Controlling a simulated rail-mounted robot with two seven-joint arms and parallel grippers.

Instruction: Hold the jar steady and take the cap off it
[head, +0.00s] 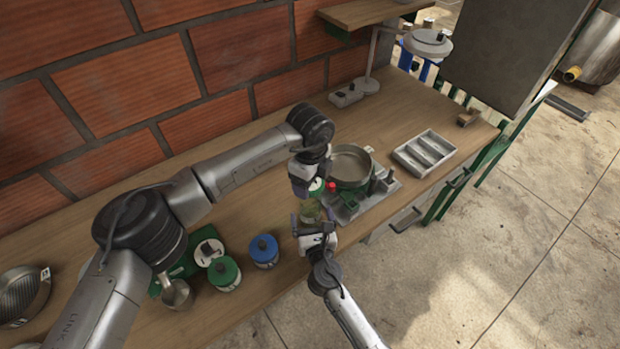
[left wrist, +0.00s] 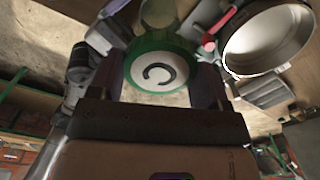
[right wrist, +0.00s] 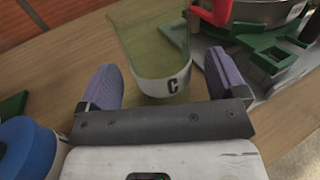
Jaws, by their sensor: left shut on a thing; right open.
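The cap, green-rimmed with a white disc and dark mark (left wrist: 160,71), is held between the fingers of my left gripper (head: 309,176). The cap also shows in the head view (head: 316,185). The translucent greenish jar (head: 311,209) stands on the bench just nearer the front than the cap. In the right wrist view the jar (right wrist: 155,48) carries a white band marked C. No cap shows on its visible part, and its upper end reaches the frame edge. My right gripper (head: 316,226) is open, with purple fingers on either side of the jar and visible gaps.
A metal pan (head: 351,166) and a grey-green fixture (head: 365,200) with a red knob stand right of the jar. A blue-lidded jar (head: 264,250) and a green-lidded jar (head: 224,272) stand left. A divided tray (head: 425,152) lies right. The front bench edge is close.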

